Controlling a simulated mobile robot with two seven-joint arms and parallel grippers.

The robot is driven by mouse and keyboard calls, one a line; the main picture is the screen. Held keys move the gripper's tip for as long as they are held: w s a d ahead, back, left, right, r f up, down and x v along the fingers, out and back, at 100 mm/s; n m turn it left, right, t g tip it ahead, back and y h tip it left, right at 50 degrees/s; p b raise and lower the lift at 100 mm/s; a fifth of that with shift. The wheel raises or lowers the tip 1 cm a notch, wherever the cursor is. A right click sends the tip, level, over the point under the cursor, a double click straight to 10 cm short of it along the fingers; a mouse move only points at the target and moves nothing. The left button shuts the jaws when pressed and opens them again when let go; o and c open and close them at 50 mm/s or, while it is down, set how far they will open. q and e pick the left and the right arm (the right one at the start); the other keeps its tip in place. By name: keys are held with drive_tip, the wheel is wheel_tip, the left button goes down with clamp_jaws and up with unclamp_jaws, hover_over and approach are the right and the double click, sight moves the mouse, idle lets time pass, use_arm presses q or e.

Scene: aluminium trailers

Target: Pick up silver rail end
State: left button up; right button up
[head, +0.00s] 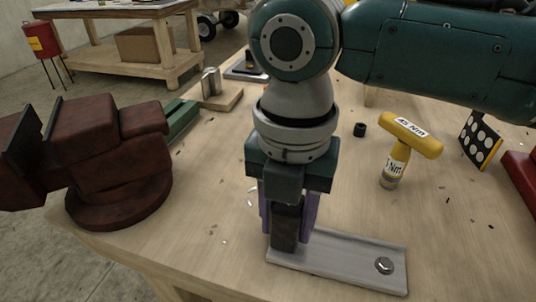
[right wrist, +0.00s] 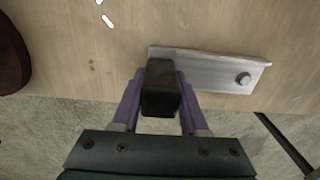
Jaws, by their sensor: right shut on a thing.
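The silver rail end (head: 335,262) is a flat metal strip with a bolt near its right end. It lies on the workbench near the front edge, and it also shows in the right wrist view (right wrist: 215,72). A dark upright block (head: 286,228) stands at its left end; whether the two are joined is hidden. My right gripper (head: 288,225) points down with its purple fingers closed on either side of this block. In the right wrist view the block (right wrist: 160,90) fills the gap between the fingers. My left gripper is not in view.
A rusty brown vise (head: 110,155) stands at the left of the workbench (head: 215,185). A yellow torque tool (head: 400,145), a small black cylinder (head: 360,130) and a dotted board (head: 480,140) are at the right. Small metal shavings lie about.

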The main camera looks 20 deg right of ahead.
clamp_jaws()
drive_tip(key=shift+r, duration=0.1)
idle(0.4)
